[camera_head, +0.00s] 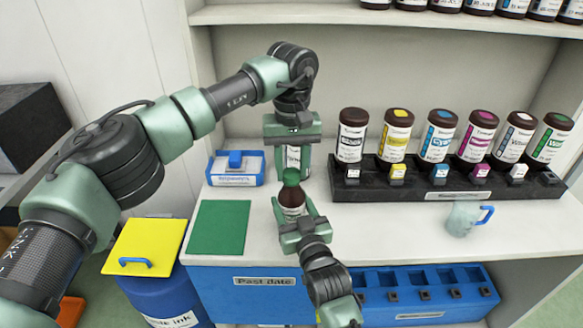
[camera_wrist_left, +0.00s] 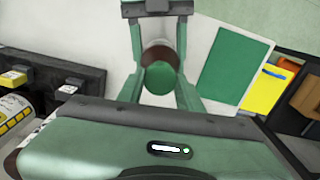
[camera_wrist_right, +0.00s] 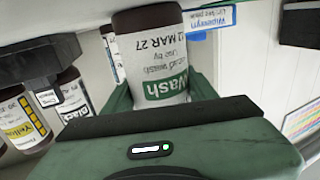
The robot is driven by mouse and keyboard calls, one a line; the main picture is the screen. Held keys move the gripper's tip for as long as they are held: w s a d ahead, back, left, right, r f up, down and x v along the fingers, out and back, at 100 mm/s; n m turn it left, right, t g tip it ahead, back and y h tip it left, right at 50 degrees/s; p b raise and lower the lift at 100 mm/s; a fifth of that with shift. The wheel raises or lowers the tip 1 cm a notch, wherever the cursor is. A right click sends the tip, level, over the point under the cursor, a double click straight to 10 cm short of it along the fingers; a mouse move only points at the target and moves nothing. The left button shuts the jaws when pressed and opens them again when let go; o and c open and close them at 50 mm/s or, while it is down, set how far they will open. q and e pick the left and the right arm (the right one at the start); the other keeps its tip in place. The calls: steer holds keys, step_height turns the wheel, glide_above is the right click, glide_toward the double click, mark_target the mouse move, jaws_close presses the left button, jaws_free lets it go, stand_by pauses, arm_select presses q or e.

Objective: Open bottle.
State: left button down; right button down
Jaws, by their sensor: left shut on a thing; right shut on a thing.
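A brown ink bottle (camera_head: 292,196) with a green cap (camera_head: 291,177) is upright near the counter's front edge. Its white and green "Wash" label shows in the right wrist view (camera_wrist_right: 158,65). My right gripper (camera_head: 292,213) is shut around the bottle's body. My left gripper (camera_head: 291,170) points down from above, shut on the cap, which shows from above in the left wrist view (camera_wrist_left: 160,78). The cap sits directly over the bottle; I cannot tell whether it is loose. A white labelled thing partly shows behind the left fingers.
A black rack (camera_head: 450,188) with several bottles stands at right, a glass mug (camera_head: 463,218) before it. A blue-white tray (camera_head: 236,181) and green mat (camera_head: 219,228) lie at left. A yellow-lidded blue bin (camera_head: 148,247) stands lower left; a "Past date" box (camera_head: 225,290) is in front.

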arm_select(q)
steer(key=n, duration=2)
steer(key=shift+r+n, duration=0.1)
steer(key=shift+n, duration=0.3)
steer(key=n, duration=0.6)
steer(key=shift+n, duration=0.3)
steer(key=n, duration=0.6)
steer(key=shift+n, duration=0.4)
steer(key=n, duration=1.4)
steer(key=shift+w+r, duration=0.1)
